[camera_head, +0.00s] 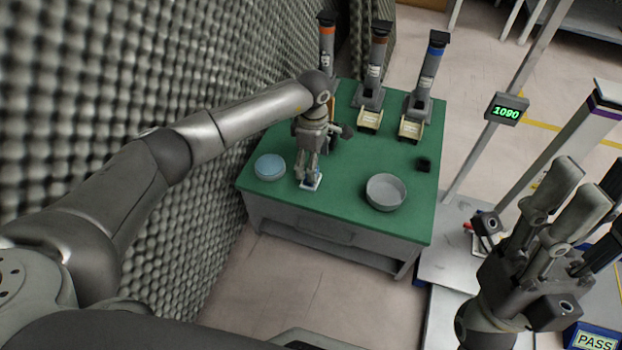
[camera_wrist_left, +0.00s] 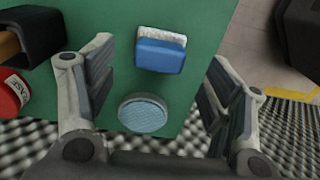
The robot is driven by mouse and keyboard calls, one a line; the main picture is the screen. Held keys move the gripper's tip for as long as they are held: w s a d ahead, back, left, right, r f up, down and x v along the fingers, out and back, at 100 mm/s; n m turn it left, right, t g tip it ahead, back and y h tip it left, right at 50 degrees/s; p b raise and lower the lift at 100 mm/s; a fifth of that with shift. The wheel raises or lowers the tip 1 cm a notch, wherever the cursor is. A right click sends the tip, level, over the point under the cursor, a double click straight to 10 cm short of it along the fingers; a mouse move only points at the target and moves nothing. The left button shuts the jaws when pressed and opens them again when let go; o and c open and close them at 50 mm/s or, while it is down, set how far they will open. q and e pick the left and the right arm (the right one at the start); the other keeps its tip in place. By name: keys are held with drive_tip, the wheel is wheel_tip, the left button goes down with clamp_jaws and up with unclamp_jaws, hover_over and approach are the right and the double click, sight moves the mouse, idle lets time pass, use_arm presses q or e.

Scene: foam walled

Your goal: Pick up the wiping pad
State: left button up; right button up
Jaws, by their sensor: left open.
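The wiping pad is a blue block with a white underside; it lies on the green table near its front edge, in the left wrist view (camera_wrist_left: 161,55) and partly hidden by my fingers in the head view (camera_head: 313,182). My left gripper (camera_head: 307,172) points down at the table, just above or around the pad. In the left wrist view my left gripper (camera_wrist_left: 158,88) is open, its fingers wide apart, with the pad ahead between them and not held. My right gripper (camera_head: 572,195) points up at the right, away from the table; its finger gap is unclear.
A round blue-topped dish (camera_head: 270,167) stands left of the pad, close to the gripper. A grey round bowl (camera_head: 386,192) is to the right on the green table (camera_head: 345,215). Several dispensers (camera_head: 372,80) stand at the back. A foam wall (camera_head: 215,240) borders the left side.

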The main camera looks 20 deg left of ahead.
use_arm(q)
drive_tip(key=f+b, duration=0.2)
drive_tip(key=f, duration=0.3)
drive_tip(key=shift+a+f+b, duration=0.2)
drive_tip(key=shift+b, duration=0.1)
drive_tip(key=shift+r, duration=0.1)
drive_tip(key=c, duration=1.2)
drive_tip(key=shift+r, duration=0.2)
